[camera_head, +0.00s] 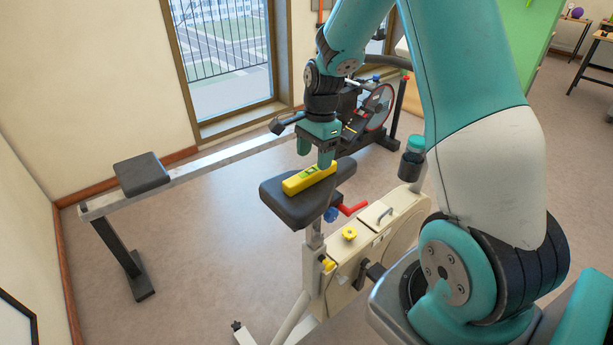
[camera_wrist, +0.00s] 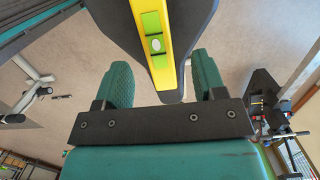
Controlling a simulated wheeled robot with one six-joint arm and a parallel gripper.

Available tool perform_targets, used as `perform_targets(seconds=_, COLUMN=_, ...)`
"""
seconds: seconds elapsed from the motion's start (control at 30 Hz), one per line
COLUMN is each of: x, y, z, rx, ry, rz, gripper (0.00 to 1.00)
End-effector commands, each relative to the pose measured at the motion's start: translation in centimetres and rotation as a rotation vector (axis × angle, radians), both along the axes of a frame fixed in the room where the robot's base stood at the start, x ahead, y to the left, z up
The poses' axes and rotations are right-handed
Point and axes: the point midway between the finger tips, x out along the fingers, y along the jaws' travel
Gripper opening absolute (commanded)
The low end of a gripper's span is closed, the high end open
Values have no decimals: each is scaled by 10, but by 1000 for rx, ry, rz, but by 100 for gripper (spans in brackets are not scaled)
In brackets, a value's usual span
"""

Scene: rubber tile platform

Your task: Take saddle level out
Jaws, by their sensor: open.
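The yellow level (camera_head: 309,178) with a green vial lies on the dark saddle (camera_head: 287,206) of the exercise bike. In the wrist view the level (camera_wrist: 156,44) lies lengthwise along the saddle (camera_wrist: 196,22), its near end close to the saddle's nose. My gripper (camera_head: 314,156) is above the far end of the level, pointing down. In the wrist view my gripper (camera_wrist: 163,80) is open, with one green finger on each side of the saddle's nose and the level's end between them in the picture. I cannot tell the height gap. Nothing is held.
A bottle (camera_head: 413,157) stands at the handlebar side. A rowing machine (camera_head: 190,167) is behind.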

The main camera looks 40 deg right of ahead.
Motion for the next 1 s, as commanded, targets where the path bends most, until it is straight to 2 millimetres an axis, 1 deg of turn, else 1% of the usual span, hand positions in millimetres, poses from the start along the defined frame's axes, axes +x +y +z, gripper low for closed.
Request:
perform_targets(seconds=0.17, x=-5, y=12, z=-24, rx=3, ry=9, rz=4, gripper=64)
perform_targets(seconds=0.2, x=-4, y=12, z=-31, rx=2, ry=6, rz=3, gripper=64)
perform_targets(seconds=0.3, x=-4, y=13, z=-41, rx=2, ry=4, rz=3, gripper=64)
perform_targets(seconds=0.4, x=-4, y=13, z=-46, rx=1, ry=3, rz=3, gripper=64)
perform_targets(seconds=0.57, x=-3, y=13, z=-46, rx=1, ry=2, rz=3, gripper=64)
perform_targets(seconds=0.67, x=-3, y=13, z=-46, rx=1, ry=2, rz=3, gripper=43)
perform_targets(seconds=0.7, x=-3, y=13, z=-46, rx=1, ry=2, rz=3, gripper=34)
perform_targets(seconds=0.77, x=-3, y=13, z=-46, rx=1, ry=2, rz=3, gripper=20)
perform_targets(seconds=0.8, x=-3, y=13, z=-46, rx=1, ry=2, rz=3, gripper=11)
perform_targets(seconds=0.83, x=-3, y=13, z=-46, rx=1, ry=2, rz=3, gripper=8)
perform_targets(seconds=0.87, x=-3, y=13, z=-45, rx=1, ry=2, rz=3, gripper=8)
perform_targets(seconds=0.9, x=-3, y=13, z=-45, rx=1, ry=2, rz=3, gripper=4)
perform_targets(seconds=1.0, x=-3, y=13, z=-45, rx=1, ry=2, rz=3, gripper=4)
